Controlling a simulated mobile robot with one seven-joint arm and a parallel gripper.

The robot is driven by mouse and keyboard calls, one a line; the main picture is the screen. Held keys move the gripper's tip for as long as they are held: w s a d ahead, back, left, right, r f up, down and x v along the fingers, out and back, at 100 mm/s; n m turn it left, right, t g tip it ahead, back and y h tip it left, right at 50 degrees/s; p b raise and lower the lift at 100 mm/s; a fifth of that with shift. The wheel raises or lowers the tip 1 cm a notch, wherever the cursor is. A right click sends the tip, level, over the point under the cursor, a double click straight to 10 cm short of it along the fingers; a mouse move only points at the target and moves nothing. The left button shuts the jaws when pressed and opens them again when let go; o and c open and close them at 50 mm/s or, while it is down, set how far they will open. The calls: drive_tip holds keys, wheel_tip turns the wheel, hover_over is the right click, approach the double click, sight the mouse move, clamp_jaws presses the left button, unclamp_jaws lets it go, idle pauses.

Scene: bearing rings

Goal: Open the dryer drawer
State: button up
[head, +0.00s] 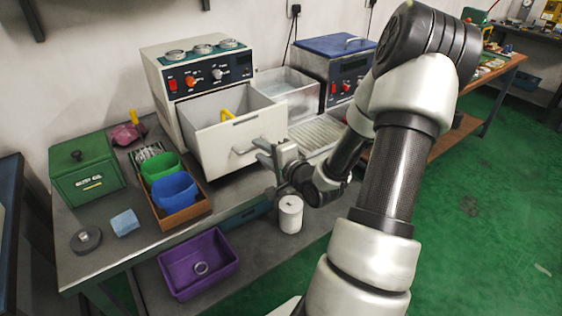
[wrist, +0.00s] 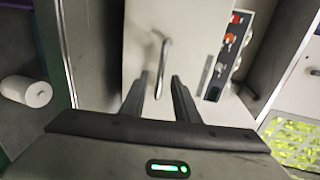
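The dryer (head: 190,75) is a white machine with knobs and a red switch on its dark panel. Its pale drawer (head: 215,145) stands pulled out at the front, with its open top showing and a yellow thing (head: 227,114) inside. The drawer front also shows in the wrist view (wrist: 190,30). The metal bar handle (head: 246,150) is on that front; in the wrist view, the handle (wrist: 164,55) reaches between the fingers. My gripper (head: 263,151) is at the handle. Its fingers (wrist: 160,78) are apart, with visible gaps beside the handle.
A clear bath (head: 285,88) and a blue-lidded machine (head: 335,55) stand right of the dryer. A green box (head: 85,170) and a brown tray (head: 190,212) with green and blue bins are left. A white roll (head: 290,214) and a purple bin (head: 198,265) sit lower down.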

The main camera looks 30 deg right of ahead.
drive_tip(key=p+v, duration=0.8)
drive_tip(key=v, duration=0.7)
drive_tip(key=shift+s, duration=0.35)
drive_tip(key=shift+r, duration=0.1)
